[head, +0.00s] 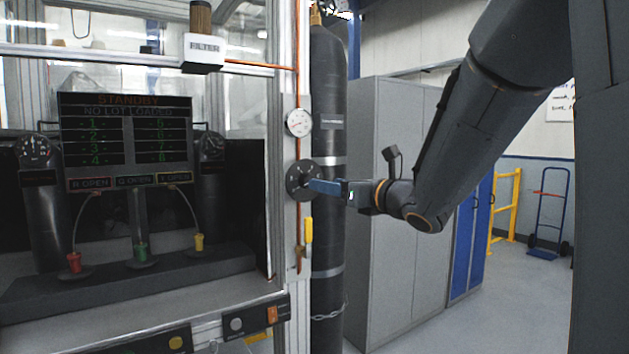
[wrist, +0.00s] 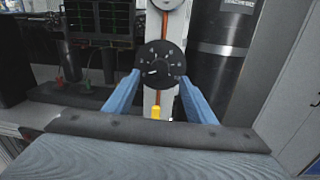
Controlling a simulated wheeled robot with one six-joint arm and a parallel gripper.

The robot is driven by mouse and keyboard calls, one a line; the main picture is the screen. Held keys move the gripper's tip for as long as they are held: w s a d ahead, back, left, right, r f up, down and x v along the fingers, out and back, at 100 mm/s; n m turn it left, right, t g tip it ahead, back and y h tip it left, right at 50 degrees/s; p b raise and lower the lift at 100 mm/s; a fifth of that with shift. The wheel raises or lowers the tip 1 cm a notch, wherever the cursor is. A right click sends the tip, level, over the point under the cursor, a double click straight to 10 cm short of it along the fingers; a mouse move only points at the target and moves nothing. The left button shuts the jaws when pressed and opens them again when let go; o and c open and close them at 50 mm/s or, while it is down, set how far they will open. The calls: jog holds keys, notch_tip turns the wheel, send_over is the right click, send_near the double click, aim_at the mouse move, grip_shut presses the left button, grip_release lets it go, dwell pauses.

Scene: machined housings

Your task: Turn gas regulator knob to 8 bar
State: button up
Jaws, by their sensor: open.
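The gas regulator knob (head: 301,180) is a round black dial on the white post, below a white pressure gauge (head: 299,122). In the wrist view the knob (wrist: 160,64) shows white markings around its face and a white pointer mark toward its left side; the numbers are too small to read. My gripper (head: 318,186) is at the knob's right side in the head view. Whether a fingertip touches the knob cannot be told.
A tall dark gas cylinder (head: 327,230) stands just behind the post. A yellow handle (head: 308,230) sits below the knob. A test cabinet with a STANDBY screen (head: 125,140) is at left. Grey lockers (head: 385,230) stand at right.

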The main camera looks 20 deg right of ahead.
aim_at(303, 181)
jog(key=p+x, duration=0.2)
jog(key=x, duration=0.5)
jog(key=c, duration=1.1)
jog(key=shift+o, duration=0.3)
jog(key=shift+f, duration=0.1)
jog(key=shift+m, duration=0.3)
